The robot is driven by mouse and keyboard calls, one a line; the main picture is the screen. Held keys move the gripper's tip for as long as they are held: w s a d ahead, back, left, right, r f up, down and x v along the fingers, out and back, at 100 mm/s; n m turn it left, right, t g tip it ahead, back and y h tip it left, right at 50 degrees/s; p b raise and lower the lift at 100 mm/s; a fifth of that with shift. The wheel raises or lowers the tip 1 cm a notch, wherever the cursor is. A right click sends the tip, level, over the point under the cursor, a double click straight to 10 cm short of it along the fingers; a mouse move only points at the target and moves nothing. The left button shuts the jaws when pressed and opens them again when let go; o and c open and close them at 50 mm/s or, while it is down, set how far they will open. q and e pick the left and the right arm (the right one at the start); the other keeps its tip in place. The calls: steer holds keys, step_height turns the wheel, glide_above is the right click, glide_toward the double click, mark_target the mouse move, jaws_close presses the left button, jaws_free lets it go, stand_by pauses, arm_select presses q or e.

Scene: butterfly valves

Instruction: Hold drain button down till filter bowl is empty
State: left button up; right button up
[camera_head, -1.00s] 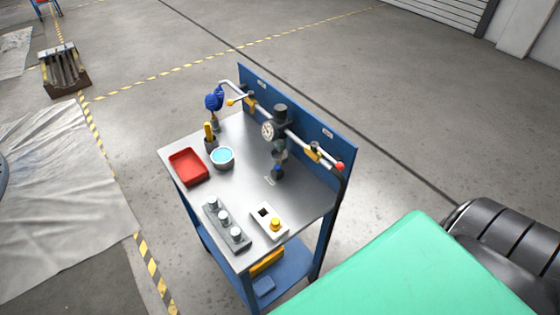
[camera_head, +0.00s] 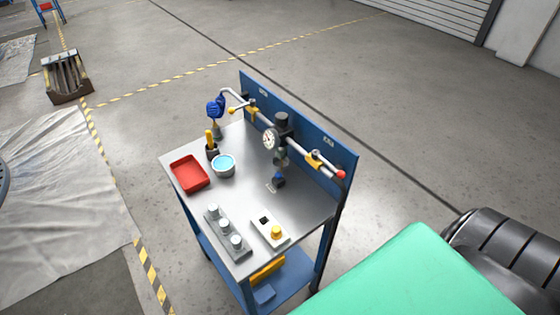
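The filter regulator (camera_head: 283,130) with a round gauge (camera_head: 269,138) hangs on the grey pipe in front of the blue back panel. Its filter bowl (camera_head: 281,157) is small in view, and I cannot tell how much liquid is in it. A dark blue part (camera_head: 279,179) shows below the bowl, just above the bench top; I cannot make out a drain button for sure. A white block (camera_head: 270,233) with a yellow knob (camera_head: 277,231) sits at the bench's front right. Neither of my grippers is in view.
A green surface (camera_head: 405,275) fills the lower right.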

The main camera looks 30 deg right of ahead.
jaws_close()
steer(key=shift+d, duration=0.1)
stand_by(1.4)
